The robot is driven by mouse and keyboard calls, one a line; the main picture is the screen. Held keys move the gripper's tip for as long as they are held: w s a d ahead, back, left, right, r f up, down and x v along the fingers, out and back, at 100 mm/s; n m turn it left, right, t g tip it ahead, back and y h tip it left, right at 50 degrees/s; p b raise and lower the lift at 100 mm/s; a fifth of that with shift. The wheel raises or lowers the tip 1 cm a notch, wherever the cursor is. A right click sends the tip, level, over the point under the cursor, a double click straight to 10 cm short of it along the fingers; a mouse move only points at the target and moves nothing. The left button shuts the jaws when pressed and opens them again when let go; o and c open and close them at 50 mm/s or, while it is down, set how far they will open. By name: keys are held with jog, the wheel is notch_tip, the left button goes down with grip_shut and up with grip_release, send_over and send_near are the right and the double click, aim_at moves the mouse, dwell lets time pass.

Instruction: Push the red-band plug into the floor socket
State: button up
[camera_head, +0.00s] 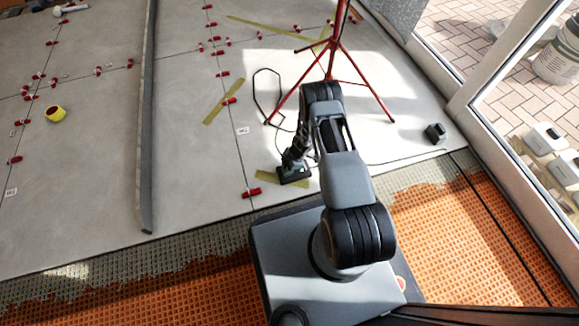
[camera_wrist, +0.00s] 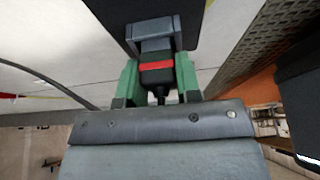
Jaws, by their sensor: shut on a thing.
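In the wrist view my gripper (camera_wrist: 156,76) has its green jaws shut on the black plug with a red band (camera_wrist: 157,68). A grey block (camera_wrist: 155,32) on a dark flat body (camera_wrist: 125,14) lies directly beyond the plug and looks like the floor socket. The plug's far end meets or overlaps the grey block; I cannot tell how deep it sits. In the head view my gripper (camera_head: 293,162) is low over the tiles, at a black block (camera_head: 293,177). The plug cannot be made out there.
A red tripod (camera_head: 333,60) stands just behind my arm. A black cable (camera_head: 257,88) loops on the tiles to its left. A black box (camera_head: 435,133) sits by the door frame. Red levelling clips (camera_head: 251,192) line the joints. A long grey bar (camera_head: 147,120) lies on the left.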

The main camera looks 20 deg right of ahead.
jog(key=shift+f, duration=0.15)
jog(key=o, duration=1)
jog(key=p+v, duration=0.6)
jog(key=v, duration=0.8)
jog(key=shift+p, duration=0.3)
